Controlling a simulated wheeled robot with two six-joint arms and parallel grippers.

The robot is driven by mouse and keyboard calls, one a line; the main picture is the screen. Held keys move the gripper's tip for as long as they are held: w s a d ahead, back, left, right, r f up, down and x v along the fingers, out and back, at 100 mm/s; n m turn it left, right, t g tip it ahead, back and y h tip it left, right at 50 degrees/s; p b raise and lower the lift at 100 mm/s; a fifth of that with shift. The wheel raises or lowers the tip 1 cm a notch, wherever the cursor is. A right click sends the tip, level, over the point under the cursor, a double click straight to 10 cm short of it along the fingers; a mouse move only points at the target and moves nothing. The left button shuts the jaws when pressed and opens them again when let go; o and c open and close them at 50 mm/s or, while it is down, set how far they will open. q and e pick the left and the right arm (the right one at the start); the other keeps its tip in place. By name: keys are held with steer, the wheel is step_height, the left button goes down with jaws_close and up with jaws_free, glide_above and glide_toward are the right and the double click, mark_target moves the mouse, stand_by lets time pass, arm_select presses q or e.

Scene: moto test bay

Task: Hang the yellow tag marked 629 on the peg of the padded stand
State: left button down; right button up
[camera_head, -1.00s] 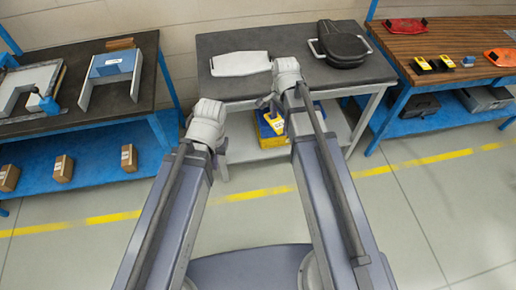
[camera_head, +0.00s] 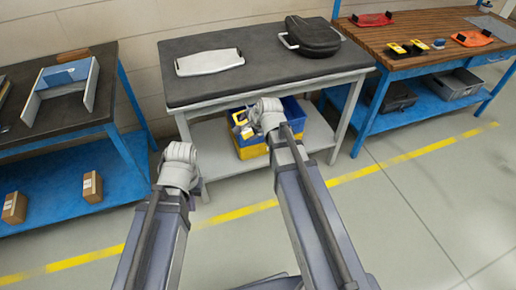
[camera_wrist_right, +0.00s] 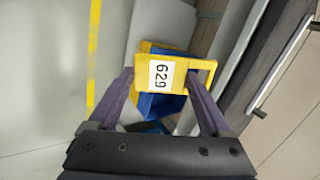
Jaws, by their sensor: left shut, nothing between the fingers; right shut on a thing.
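The yellow tag marked 629 (camera_wrist_right: 160,75) is between the fingers of my right gripper (camera_wrist_right: 160,85), with its white label facing the wrist camera. In the head view my right gripper (camera_head: 268,114) is in front of the grey table, and the tag (camera_head: 238,118) shows partly beside it. My left gripper (camera_head: 180,162) is shut and empty, further left and lower, over the floor. I cannot make out a peg or identify the padded stand with certainty; a table with a dark, cushion-like top (camera_head: 225,90) stands ahead.
A blue and yellow bin (camera_head: 291,110) is on the lower shelf. A wooden bench (camera_head: 420,35) is at right, a dark-topped bench (camera_head: 70,110) at left. The floor at front right is clear.

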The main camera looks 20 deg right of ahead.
steer(key=w+d+f+m+t+h+b, duration=0.1)
steer(key=w+d+f+t+b, duration=0.3)
steer(key=f+b, duration=0.5)
steer(key=d+m+t+b, duration=0.1)
steer(key=t+b, duration=0.1)
steer(key=b, duration=0.5)
steer(key=shift+w+m, duration=0.2)
steer(key=shift+m, duration=0.1)
steer(key=shift+w+f, duration=0.1)
steer(key=shift+w, duration=0.1)
steer(key=w+f+b, duration=0.1)
steer(key=w, duration=0.8)
steer(key=shift+w+a+f+b, duration=0.15)
steer(key=shift+w+f+b, duration=0.1)
steer(key=shift+f+b, duration=0.1)
stand_by(0.3)
